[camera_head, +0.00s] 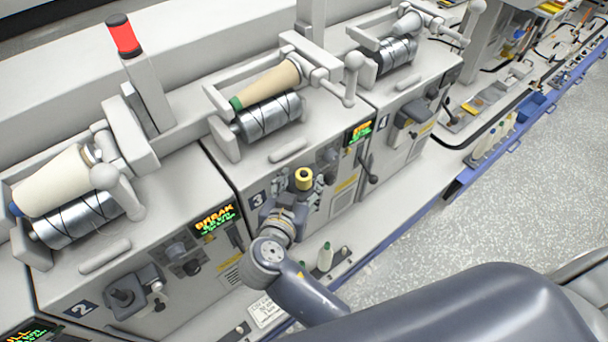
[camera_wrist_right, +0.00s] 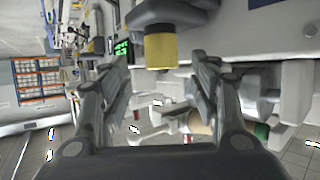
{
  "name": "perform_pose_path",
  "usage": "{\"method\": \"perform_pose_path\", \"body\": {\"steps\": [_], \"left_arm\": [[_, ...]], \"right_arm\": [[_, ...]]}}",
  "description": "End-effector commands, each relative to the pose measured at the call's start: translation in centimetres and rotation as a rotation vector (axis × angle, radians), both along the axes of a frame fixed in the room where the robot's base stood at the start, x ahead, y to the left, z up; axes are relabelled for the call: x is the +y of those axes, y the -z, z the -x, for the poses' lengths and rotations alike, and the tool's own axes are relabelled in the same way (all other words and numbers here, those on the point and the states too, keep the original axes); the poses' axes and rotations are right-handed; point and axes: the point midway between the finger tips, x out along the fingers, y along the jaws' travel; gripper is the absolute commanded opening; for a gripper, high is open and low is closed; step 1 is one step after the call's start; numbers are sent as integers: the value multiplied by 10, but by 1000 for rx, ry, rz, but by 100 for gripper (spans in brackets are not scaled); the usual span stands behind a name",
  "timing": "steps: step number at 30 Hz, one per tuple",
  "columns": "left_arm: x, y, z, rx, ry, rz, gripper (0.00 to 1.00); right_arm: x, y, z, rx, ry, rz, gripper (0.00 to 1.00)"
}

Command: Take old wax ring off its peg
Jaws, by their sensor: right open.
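The wax ring (camera_head: 304,179) is a short yellow cylinder with a dark centre. It is at the front of winding unit 3 in the head view. In the right wrist view the yellow ring (camera_wrist_right: 161,51) sits against a dark grey round part, which looks like its mount. The peg itself cannot be made out clearly. My right gripper (camera_head: 287,208) is just below the ring in the head view. In the wrist view its open fingers (camera_wrist_right: 163,65) are spread to either side, with the ring between and just beyond the tips. Nothing is held. My left gripper is out of view.
Neighbouring units stand on both sides. A lit display (camera_head: 358,132) and a lever (camera_head: 368,170) are right of the ring. A bobbin (camera_head: 325,257) stands below. The floor is clear at right.

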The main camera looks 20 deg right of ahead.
Motion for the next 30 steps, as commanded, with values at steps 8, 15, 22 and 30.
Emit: {"method": "perform_pose_path", "body": {"steps": [8,15,22,30], "left_arm": [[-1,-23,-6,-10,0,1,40],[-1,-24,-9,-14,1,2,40],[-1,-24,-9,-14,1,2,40],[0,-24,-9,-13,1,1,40]], "right_arm": [[-17,12,-31,1,-1,5,56],[-22,20,-39,1,0,0,56],[-22,20,-39,1,0,0,31],[-22,20,-39,2,-1,1,14]]}}
